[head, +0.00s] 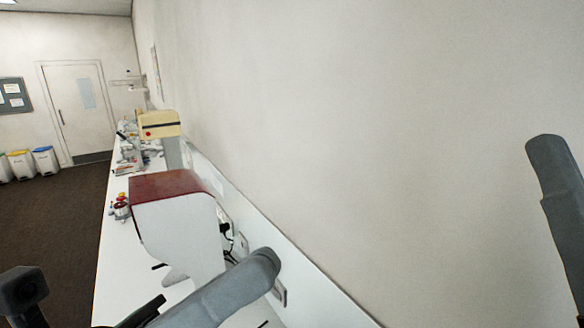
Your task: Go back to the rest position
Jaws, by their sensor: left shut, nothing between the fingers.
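My left gripper (146,311) shows only in part as a thin dark shape at the bottom edge of the head view, left of a grey link of mine. It is shut and I see nothing held in it. It appears in front of the white counter (112,285), near the white machine with a dark red top (182,235). I cannot tell how far apart they are. My right gripper is out of view; only a grey link of mine shows at the right edge.
A cream-yellow machine with a red button (159,124) stands farther along the counter. Small bottles (121,207) stand left of the red-topped machine. A bare wall (380,120) runs along the right. Bins (45,160) and a door (78,110) are far off; the dark floor (55,225) is clear.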

